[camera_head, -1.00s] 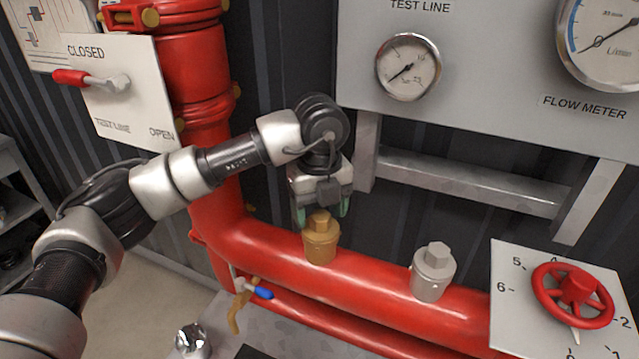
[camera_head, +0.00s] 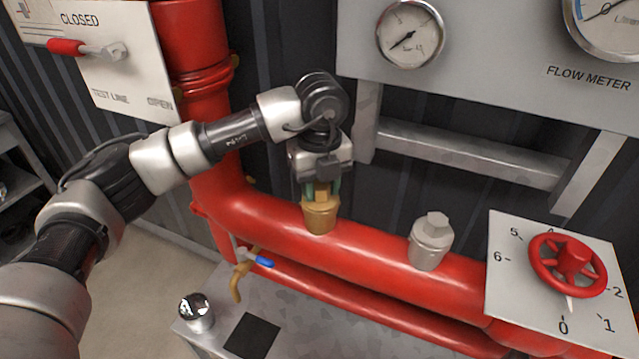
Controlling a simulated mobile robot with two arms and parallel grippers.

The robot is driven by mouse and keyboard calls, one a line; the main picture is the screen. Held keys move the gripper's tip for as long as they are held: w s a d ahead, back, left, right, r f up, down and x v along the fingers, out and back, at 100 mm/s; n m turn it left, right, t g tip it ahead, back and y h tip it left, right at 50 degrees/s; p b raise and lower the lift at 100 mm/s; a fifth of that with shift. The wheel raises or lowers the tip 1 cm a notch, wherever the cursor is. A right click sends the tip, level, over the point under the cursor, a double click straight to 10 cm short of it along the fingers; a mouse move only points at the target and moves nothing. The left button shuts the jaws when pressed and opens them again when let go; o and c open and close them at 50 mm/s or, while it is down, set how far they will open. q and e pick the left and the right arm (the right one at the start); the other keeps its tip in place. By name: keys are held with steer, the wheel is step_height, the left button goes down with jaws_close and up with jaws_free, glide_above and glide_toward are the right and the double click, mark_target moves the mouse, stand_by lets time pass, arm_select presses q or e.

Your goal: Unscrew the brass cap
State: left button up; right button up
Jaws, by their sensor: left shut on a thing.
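The brass cap (camera_head: 320,217) stands upright on top of the red horizontal pipe, left of the middle of the view. My left gripper (camera_head: 321,190) points down from above, its greenish fingertips on either side of the cap's square top. It is shut on the cap, which still sits on the pipe. The gripper body hides part of the cap's top. My right gripper is not in view.
A silver cap (camera_head: 431,241) stands on the same red pipe (camera_head: 375,248) to the right. A red handwheel (camera_head: 567,265) is at far right. A small blue-handled tap (camera_head: 262,262) hangs below. A metal cabinet top (camera_head: 213,318) with a black square lies in front.

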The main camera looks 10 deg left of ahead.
arm_select(q)
steer(key=shift+c, duration=0.4)
steer(key=shift+n, duration=0.8)
steer(key=n, duration=0.4)
steer(key=shift+a+n, duration=0.1)
steer(key=shift+n, duration=0.3)
steer(key=shift+n, duration=0.4)
steer(key=n, duration=0.4)
steer(key=shift+s, duration=0.15)
steer(key=shift+n, duration=0.7)
